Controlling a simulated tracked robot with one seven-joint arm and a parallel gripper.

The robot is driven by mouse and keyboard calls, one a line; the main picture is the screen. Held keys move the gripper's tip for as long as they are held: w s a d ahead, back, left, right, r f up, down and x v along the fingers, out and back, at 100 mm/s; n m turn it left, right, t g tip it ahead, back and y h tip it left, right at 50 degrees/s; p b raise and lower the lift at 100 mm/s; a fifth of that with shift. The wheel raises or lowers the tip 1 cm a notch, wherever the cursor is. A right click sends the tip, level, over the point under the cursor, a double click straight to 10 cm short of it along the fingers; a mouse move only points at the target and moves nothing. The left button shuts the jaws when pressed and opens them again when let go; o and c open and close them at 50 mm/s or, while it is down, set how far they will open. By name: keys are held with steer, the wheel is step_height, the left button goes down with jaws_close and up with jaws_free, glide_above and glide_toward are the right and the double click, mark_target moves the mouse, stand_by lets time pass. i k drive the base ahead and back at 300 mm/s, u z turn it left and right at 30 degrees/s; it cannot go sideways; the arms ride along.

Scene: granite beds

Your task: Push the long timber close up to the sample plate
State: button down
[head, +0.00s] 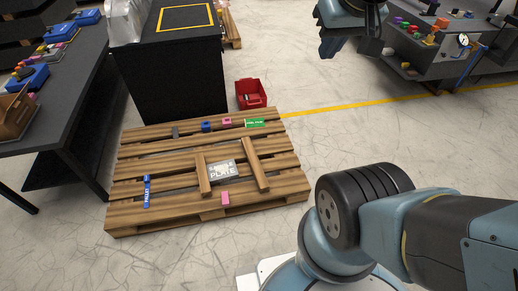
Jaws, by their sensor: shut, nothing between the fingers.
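The sample plate (222,170), grey with white lettering, lies on the wooden pallet (130,217). The long timber (257,164) lies to its right, slightly slanted, with a narrow gap between it and the plate's right edge. A shorter timber (203,175) lies along the plate's left edge, touching or almost touching it. My gripper (348,47) hangs at the top of the head view, well away from the pallet and up to the right of the timber. It is shut and empty; its fingertips are hard to make out.
On the pallet are a pink block (225,198), a blue marked piece (147,191), a green label block (254,123) and small blocks along the back. A red bin (251,94) and black cabinet (175,80) stand behind. Benches flank both sides. Floor right of the pallet is clear.

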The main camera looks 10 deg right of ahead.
mark_target(263, 186)
steer(key=z, duration=0.1)
steer(key=i, duration=1)
steer(key=u, duration=0.1)
